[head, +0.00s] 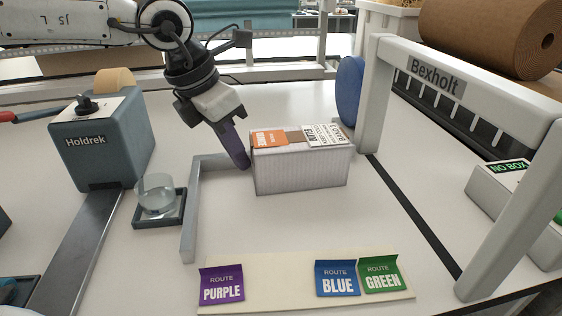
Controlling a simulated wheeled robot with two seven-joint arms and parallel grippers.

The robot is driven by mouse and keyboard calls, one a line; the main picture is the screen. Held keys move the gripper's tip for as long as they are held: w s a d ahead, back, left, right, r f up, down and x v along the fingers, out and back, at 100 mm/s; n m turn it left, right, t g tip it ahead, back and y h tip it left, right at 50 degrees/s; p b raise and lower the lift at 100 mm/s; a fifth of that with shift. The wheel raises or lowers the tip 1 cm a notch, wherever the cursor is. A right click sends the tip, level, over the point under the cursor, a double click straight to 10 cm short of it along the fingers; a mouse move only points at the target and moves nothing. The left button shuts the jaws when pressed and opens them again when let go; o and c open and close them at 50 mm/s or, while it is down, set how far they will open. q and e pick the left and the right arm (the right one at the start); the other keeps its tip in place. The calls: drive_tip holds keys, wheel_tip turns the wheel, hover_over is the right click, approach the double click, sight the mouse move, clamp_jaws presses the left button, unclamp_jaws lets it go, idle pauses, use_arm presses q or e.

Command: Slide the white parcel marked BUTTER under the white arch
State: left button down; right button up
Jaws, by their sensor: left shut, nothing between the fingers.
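A white parcel (301,172) with fine vertical ribbing stands on the white table near the middle. The white arch (479,80), lettered Bexholt, stands to the right of the parcel, one leg far and one leg near. The parcel is outside the arch, on its left. My right gripper is not in view.
A low grey rail (188,215) bounds the area left of the parcel. A route-card board (275,289) lies in front. A Holdrek tape dispenser (101,140) and a glass (156,193) stand left. A black line (415,217) crosses the table under the arch; the table between is clear.

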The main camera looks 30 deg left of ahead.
sight(291, 139)
use_arm(q)
drive_tip(key=shift+w+d, duration=0.25)
drive_tip(key=shift+d, duration=0.05)
drive_tip(key=shift+w+d+b, duration=0.55)
drive_tip(key=shift+w+d, duration=0.5)
drive_tip(key=shift+w, duration=0.1)
drive_tip(key=shift+w+d, duration=0.45)
drive_tip(key=shift+d, duration=0.1)
drive_tip(key=shift+w+d+b, duration=0.35)
drive_tip(key=shift+w+d, duration=0.15)
drive_tip(key=shift+d, duration=0.05)
drive_tip(key=shift+w+d, duration=0.1)
drive_tip(key=shift+w+d, duration=0.9)
drive_tip(key=shift+d, duration=0.15)
